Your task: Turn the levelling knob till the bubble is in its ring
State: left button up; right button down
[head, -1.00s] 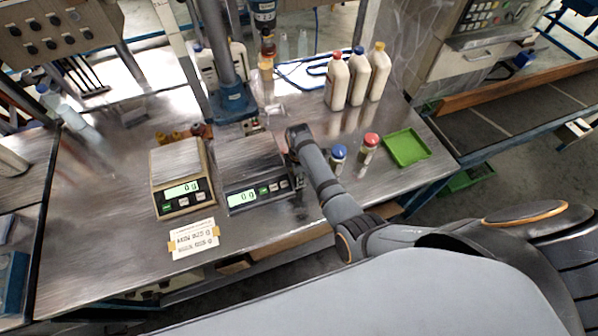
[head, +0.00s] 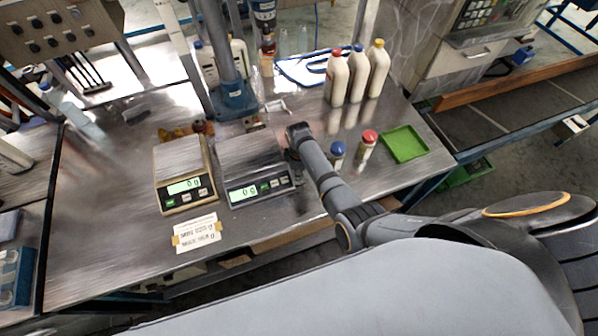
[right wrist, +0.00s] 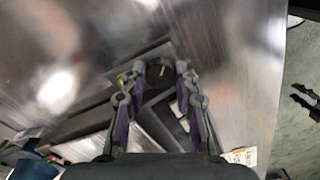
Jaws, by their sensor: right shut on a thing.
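The levelling knob (right wrist: 160,72) is a dark round disc with a pale line on its face, in the right wrist view. My right gripper (right wrist: 157,76) has its two fingers on either side of the knob and is shut on it. In the head view my right arm reaches to the right side of the right-hand scale (head: 258,190), hiding the knob and most of the gripper. A small yellow-green spot (right wrist: 120,79) shows by the left finger; I cannot tell if it is the level. The bubble and its ring cannot be made out. My left gripper is not in view.
A second, tan scale (head: 187,197) stands to the left. A blue-capped jar (head: 337,153) and a red-capped jar (head: 367,146) stand close to my right arm. A green tray (head: 405,144) lies farther right. Several white bottles (head: 356,75) stand behind. The table's front left is clear.

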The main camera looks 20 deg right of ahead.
jog(key=shift+s+f, duration=0.1)
jog(key=c, duration=1.3)
grip_release()
jog(key=shift+r, duration=0.2)
notch_tip(320, 180, up, 12)
jog(key=shift+f, duration=0.15)
